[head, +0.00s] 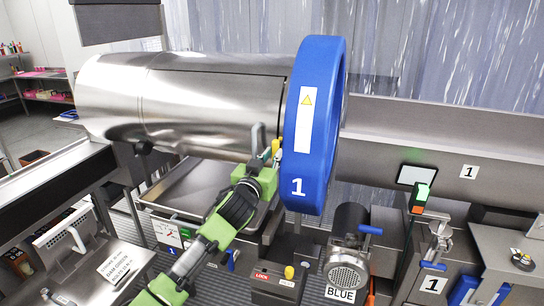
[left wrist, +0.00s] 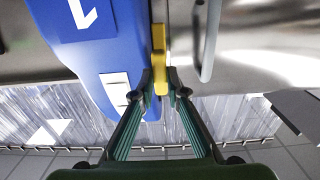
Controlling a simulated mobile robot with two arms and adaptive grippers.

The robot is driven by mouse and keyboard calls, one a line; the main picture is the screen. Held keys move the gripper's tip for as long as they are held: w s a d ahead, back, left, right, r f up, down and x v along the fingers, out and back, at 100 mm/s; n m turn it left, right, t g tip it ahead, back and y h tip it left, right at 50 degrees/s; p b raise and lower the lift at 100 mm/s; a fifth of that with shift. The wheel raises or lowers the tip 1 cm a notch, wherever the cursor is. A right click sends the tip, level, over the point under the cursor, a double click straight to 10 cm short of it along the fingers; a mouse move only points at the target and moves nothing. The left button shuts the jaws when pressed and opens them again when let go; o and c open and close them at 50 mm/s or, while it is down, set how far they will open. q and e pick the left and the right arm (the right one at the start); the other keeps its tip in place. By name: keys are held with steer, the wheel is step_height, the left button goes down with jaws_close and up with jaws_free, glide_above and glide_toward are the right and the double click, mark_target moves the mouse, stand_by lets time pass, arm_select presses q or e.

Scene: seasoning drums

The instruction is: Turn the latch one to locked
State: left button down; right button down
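A yellow latch (head: 276,147) stands beside the left edge of the big blue ring marked 1 (head: 316,125) on the steel drum. In the left wrist view the yellow latch (left wrist: 159,58) is a narrow upright bar between the blue ring (left wrist: 85,65) and the steel surface. My left gripper (head: 268,160), green and black, reaches up to it from below. In the left wrist view its fingertips (left wrist: 160,82) lie close on both sides of the bar and appear shut on it. The fingers partly cover the latch in the head view. My right gripper is out of view.
A curved grey handle (head: 257,138) is just left of the latch, close to my gripper. The steel drum (head: 185,100) lies behind. Below are a dark LOCK box (head: 270,284) with a yellow knob and a motor labelled BLUE (head: 348,262). A lit panel (head: 416,175) stands right.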

arm_select(q)
steer(key=shift+m, duration=0.3)
steer(key=m, duration=0.2)
steer(key=shift+m, duration=0.4)
steer(key=m, duration=0.5)
steer(key=shift+m+p, duration=0.3)
steer(key=m+p, duration=0.1)
steer(key=m, duration=0.4)
steer(key=shift+m, duration=1.9)
steer(key=shift+f, duration=0.1)
steer(key=c, duration=2)
jaws_free()
